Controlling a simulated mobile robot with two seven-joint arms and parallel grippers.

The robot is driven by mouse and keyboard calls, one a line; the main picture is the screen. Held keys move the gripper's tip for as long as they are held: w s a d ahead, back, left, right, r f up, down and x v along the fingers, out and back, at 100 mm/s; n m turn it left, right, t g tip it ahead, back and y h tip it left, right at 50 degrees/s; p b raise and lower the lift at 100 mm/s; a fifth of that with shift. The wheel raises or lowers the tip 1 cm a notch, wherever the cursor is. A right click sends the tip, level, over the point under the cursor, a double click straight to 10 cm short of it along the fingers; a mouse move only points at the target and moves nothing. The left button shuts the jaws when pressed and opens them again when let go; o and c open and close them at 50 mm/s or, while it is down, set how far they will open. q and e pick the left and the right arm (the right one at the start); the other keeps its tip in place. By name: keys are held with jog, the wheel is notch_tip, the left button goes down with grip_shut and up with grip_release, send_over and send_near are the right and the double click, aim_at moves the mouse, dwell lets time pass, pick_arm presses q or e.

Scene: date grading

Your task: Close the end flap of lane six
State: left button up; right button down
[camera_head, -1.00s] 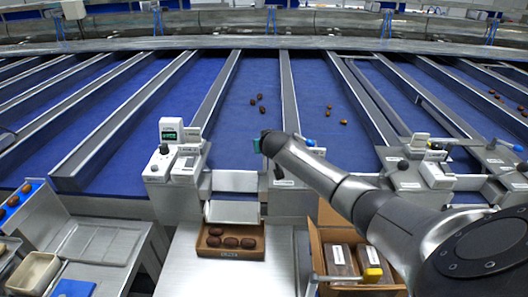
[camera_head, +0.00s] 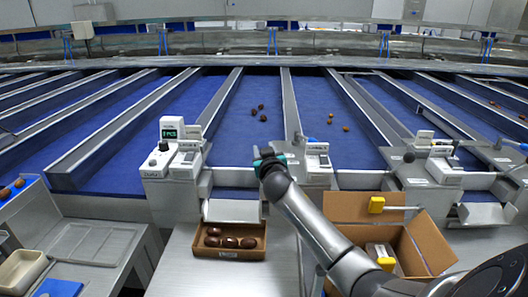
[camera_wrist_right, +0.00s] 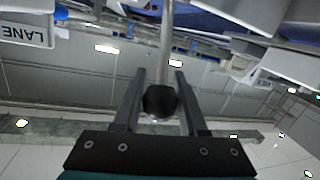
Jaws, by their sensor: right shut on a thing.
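My right gripper (camera_head: 268,160) is at the near end of the middle blue lane, beside a white console. In the right wrist view its two fingers (camera_wrist_right: 158,98) are shut around a black ball knob (camera_wrist_right: 160,101) on a thin rod. The gripper hides this knob in the head view. A pale flap panel (camera_head: 235,178) spans the lane end to the left of the gripper, with a white chute plate (camera_head: 232,210) below it. The lane number on the console is not readable in the head view. My left gripper is not in view.
A cardboard box with several dates (camera_head: 228,253) sits under the chute. An open carton (camera_head: 425,245) stands to the right, beside my forearm. White consoles (camera_head: 172,160) with black knobs flank the lanes.

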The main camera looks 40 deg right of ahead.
jog(key=shift+a+r, duration=0.1)
dwell(0.3)
jog(key=c, duration=0.9)
grip_release()
jog(key=shift+o, duration=1.4)
jog(key=shift+s, duration=0.15)
jog(key=shift+o, duration=0.8)
jog(key=v, duration=1.5)
jog(key=shift+p, duration=0.4)
jog(key=shift+s, duration=0.1)
